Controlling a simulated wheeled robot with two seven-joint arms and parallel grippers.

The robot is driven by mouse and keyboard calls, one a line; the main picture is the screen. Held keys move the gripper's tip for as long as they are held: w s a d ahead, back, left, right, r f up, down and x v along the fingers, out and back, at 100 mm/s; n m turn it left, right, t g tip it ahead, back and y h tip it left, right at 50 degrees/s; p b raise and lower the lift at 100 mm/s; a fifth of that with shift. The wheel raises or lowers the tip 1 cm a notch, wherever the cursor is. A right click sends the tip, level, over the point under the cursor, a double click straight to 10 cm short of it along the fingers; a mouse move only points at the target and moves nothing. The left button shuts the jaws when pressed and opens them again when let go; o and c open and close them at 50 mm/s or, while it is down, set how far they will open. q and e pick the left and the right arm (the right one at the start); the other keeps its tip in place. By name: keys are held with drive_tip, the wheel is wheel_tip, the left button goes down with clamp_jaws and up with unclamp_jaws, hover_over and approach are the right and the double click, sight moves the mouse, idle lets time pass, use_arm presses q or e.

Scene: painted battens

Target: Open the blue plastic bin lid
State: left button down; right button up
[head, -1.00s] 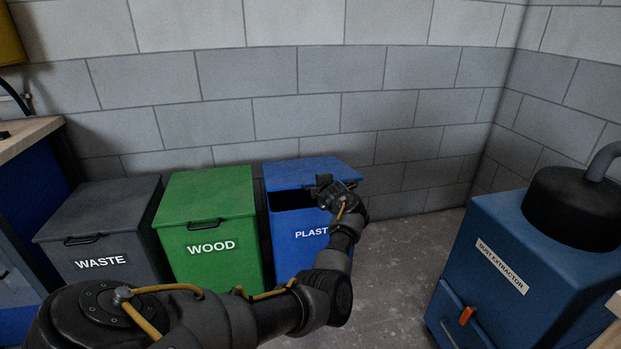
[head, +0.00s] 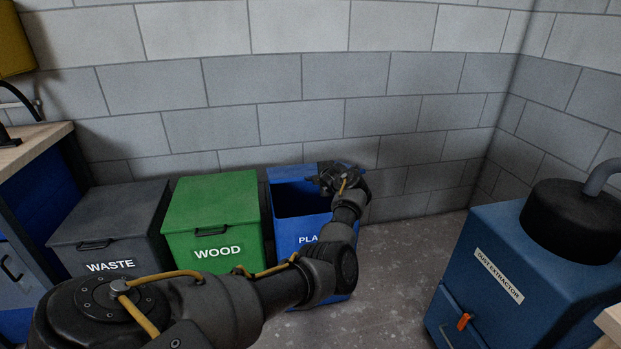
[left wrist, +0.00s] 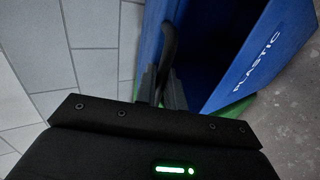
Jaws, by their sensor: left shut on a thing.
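The blue plastic bin (head: 287,236) stands at the right end of the row of bins, with part of its "PLASTIC" label hidden by my arm. Its blue lid (head: 285,173) is tilted up toward the wall, and the dark inside shows below it. My left gripper (head: 322,181) is at the lid's raised edge. In the left wrist view, the left gripper's fingers (left wrist: 162,90) are shut on the black lid handle (left wrist: 169,45). The lid (left wrist: 151,38) is left of the handle there, and the bin front (left wrist: 262,45) is to the right. My right gripper is in neither view.
A green wood bin (head: 212,215) and a grey waste bin (head: 110,225) stand to the left with lids shut. A blue dust extractor (head: 500,265) stands at the right. A block wall (head: 290,80) is close behind the bins. Bare floor (head: 405,250) lies between bin and extractor.

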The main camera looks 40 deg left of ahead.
use_arm(q)
drive_tip(key=shift+r, duration=0.15)
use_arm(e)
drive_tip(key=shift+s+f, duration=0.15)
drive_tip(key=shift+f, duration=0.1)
